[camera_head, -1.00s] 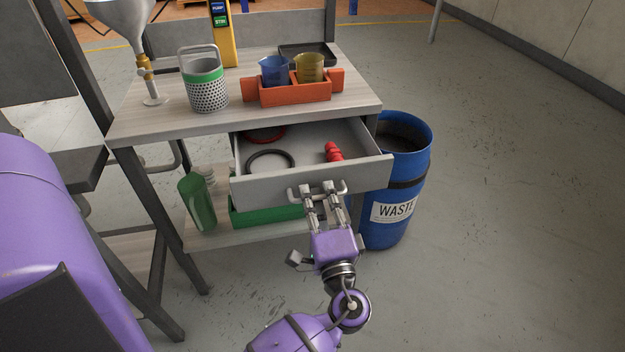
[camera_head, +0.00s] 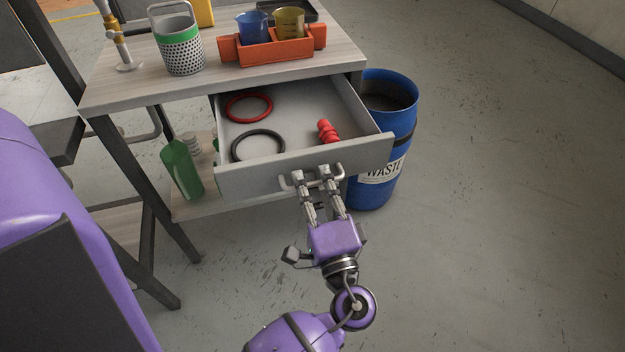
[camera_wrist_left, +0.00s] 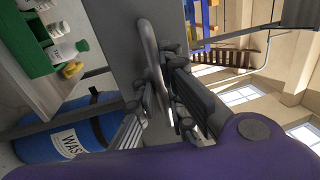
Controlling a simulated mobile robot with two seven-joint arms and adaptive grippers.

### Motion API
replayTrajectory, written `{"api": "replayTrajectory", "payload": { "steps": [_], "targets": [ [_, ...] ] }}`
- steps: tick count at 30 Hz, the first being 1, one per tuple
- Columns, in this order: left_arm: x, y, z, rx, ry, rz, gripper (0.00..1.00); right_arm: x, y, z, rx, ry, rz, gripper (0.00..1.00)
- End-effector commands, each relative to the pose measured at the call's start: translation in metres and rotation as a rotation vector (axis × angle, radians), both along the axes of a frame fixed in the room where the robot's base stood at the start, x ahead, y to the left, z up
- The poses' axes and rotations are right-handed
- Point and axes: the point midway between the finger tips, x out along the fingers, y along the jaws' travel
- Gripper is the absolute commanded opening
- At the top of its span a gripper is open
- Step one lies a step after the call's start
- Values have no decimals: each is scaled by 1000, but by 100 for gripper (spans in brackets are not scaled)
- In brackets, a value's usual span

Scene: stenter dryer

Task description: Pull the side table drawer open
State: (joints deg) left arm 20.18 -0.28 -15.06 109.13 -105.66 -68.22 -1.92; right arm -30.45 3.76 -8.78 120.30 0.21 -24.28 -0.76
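The side table (camera_head: 110,93) has a grey drawer (camera_head: 248,180) standing well open, so its inside shows. Its metal bar handle (camera_head: 341,184) is on the front panel. My left gripper (camera_head: 311,176) is at the handle, its fingers closed around the bar. In the left wrist view the handle (camera_wrist_left: 151,40) passes between the fingers of the left gripper (camera_wrist_left: 158,90). The drawer holds a red ring (camera_head: 248,95), a black ring (camera_head: 235,149) and a red ridged piece (camera_head: 328,132). My right gripper is not in view.
A blue waste barrel (camera_head: 398,125) stands close to the drawer's right side. On the tabletop are an orange holder (camera_head: 265,52) with beakers and a perforated canister (camera_head: 184,58). A green bottle (camera_head: 181,170) stands on the lower shelf. The floor at right is clear.

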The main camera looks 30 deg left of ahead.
Motion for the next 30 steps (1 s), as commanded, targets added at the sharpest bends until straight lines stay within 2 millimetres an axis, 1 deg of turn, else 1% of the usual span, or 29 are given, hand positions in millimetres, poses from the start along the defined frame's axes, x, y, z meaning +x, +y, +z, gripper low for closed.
{"api": "replayTrajectory", "payload": {
  "steps": [10,14,17,24,30],
  "targets": [
    [0,0,0,0,0,0,17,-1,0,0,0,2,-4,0],
    [-7,-8,-3,-2,3,-1,17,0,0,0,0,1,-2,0],
    [-17,-20,-6,-2,3,-1,17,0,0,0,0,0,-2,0],
    [-50,-59,-15,-1,4,-1,17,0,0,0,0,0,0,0],
    [-70,-82,-21,0,1,0,17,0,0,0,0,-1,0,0]
  ]
}}
